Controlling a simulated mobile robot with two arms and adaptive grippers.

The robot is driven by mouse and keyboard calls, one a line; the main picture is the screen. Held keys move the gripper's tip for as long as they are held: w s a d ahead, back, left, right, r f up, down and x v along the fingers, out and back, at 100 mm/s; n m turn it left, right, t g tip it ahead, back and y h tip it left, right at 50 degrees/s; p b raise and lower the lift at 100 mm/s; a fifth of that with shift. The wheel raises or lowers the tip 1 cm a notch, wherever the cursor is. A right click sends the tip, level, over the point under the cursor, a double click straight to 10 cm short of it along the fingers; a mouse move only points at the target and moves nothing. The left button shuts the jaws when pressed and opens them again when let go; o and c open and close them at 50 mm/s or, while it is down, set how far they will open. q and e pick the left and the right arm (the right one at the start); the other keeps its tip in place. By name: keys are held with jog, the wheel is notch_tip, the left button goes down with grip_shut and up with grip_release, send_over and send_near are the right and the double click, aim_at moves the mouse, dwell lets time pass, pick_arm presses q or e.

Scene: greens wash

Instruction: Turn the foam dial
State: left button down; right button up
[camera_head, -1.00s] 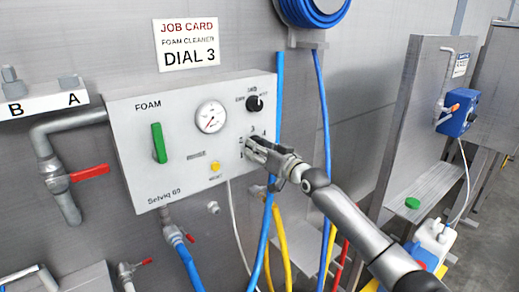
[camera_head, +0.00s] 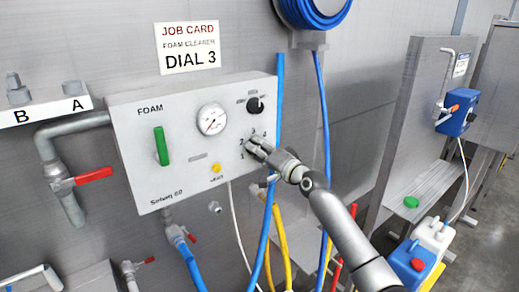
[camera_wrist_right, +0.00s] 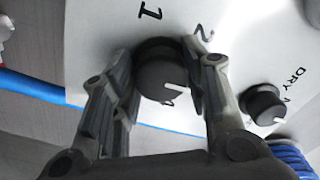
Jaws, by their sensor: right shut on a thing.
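The foam dial (camera_wrist_right: 160,80) is a dark round knob with a white pointer mark, between the fingers of my right gripper (camera_wrist_right: 160,92) in the wrist view. The mark points toward the lower right of that view, and digits 1 and 2 show on the panel above the dial. In the head view my right gripper (camera_head: 259,149) is at the dial on the foam panel (camera_head: 190,185), shut on it and hiding most of it. Digits 1 to 4 stand around it. The job card (camera_head: 189,46) reads "DIAL 3". My left gripper is not in view.
A second black knob (camera_head: 255,104) sits just above the dial, beside a gauge (camera_head: 211,118). A green handle (camera_head: 161,146) and a yellow button (camera_head: 216,168) are on the panel's left and lower part. Blue hoses (camera_head: 266,225) hang close below my gripper.

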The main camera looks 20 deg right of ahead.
dwell(0.3)
jog(key=o, duration=1)
jog(key=shift+o, duration=0.2)
jog(key=v, duration=1.2)
